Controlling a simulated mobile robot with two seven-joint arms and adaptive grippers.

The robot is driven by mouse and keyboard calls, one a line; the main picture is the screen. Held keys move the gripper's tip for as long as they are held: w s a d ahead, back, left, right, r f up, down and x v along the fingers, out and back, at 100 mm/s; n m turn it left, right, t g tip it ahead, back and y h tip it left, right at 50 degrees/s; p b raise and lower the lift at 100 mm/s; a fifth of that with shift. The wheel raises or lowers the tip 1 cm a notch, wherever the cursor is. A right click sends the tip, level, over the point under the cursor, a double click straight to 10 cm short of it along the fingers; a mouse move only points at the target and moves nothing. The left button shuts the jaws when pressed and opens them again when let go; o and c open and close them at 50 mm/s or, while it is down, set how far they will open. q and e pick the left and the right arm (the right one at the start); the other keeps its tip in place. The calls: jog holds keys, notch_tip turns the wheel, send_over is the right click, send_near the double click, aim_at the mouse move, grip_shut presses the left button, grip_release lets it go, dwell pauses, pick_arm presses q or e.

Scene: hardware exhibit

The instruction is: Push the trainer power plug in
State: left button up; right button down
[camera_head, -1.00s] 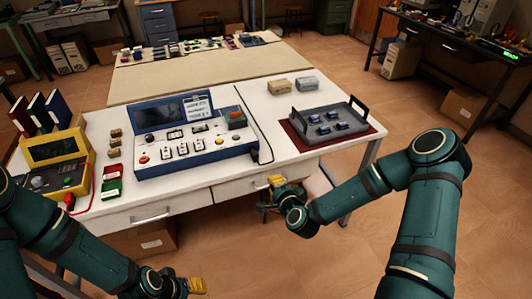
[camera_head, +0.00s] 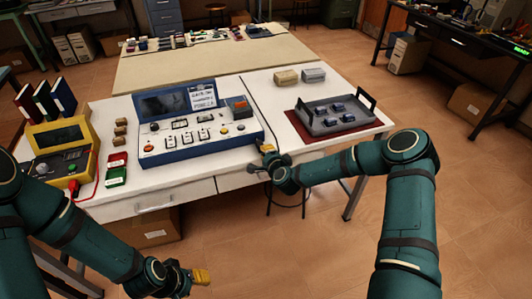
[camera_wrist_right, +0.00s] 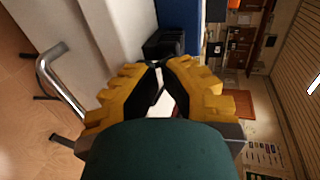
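The blue trainer (camera_head: 200,148) stands on the white bench with its lid raised. A black block (camera_wrist_right: 165,43) sits against the trainer's blue side in the right wrist view; it looks like the power plug or its socket, and I cannot tell how far in the plug is. My right gripper (camera_head: 266,148) is at the trainer's front right corner and hides that spot in the head view. My left gripper (camera_head: 201,276) hangs in front of the bench, away from the trainer.
A grey tray (camera_head: 318,132) with several blue parts lies on a red mat to the right. A yellow meter (camera_head: 62,152), red and green boxes and books stand at the left. A drawer handle (camera_wrist_right: 62,75) juts from the bench front near my right gripper.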

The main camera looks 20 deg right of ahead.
aim_at(259, 145)
jog(key=shift+w+r, duration=0.1)
jog(key=shift+w, duration=0.15)
jog(key=shift+w+r+b, duration=0.1)
jog(key=shift+w+b, duration=0.4)
jog(key=shift+b, duration=0.05)
jog(key=shift+w+b, duration=0.3)
jog(key=shift+w, duration=0.3)
jog(key=shift+w+r, duration=0.1)
jog(key=shift+r, duration=0.1)
jog(key=shift+a+r, duration=0.1)
